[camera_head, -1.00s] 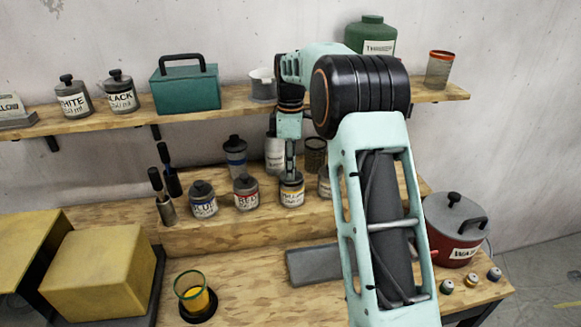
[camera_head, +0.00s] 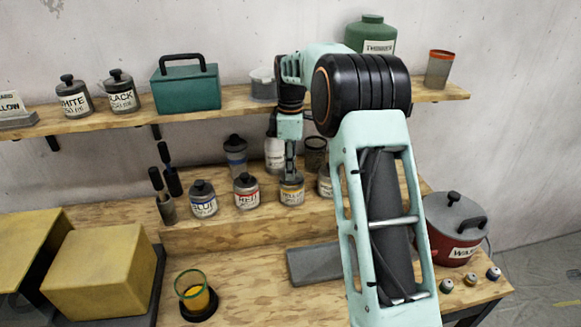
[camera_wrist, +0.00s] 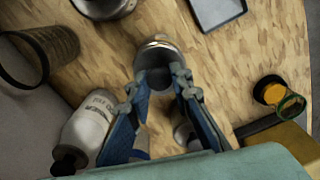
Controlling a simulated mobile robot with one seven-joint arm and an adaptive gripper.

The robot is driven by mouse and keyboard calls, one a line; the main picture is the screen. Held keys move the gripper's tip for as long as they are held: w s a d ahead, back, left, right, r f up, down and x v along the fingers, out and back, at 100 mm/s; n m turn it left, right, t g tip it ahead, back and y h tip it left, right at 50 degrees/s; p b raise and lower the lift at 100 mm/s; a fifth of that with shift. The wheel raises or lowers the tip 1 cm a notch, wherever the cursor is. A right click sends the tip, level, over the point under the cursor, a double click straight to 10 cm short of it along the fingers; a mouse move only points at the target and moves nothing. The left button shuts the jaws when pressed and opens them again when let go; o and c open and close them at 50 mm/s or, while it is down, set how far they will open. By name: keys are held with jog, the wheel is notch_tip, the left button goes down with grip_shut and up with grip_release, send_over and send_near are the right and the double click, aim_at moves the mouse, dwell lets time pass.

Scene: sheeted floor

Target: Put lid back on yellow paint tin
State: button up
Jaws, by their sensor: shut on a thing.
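The yellow paint tin (camera_head: 292,195) stands on the raised wooden step, right of the red tin, with its label facing the head camera. My gripper (camera_head: 290,173) points down directly above it. The wrist view shows the fingers (camera_wrist: 158,84) closed around a grey piece, which I take to be the lid (camera_wrist: 156,76), at the mouth of the tin (camera_wrist: 158,44). The lid is at or just over the rim; whether it is fully seated is hidden by the fingers.
The red tin (camera_head: 246,191) and blue tin (camera_head: 203,199) stand to the left on the step. A white bottle (camera_wrist: 88,127) and a dark mesh cup (camera_wrist: 52,48) are close behind. A glass with orange content (camera_head: 194,296) and a grey tray (camera_head: 315,263) are in front.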

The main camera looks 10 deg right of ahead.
jog(key=o, duration=1)
jog(key=shift+c, duration=0.2)
jog(key=shift+o, duration=0.4)
jog(key=o, duration=0.4)
jog(key=shift+r, duration=3.55)
grip_shut()
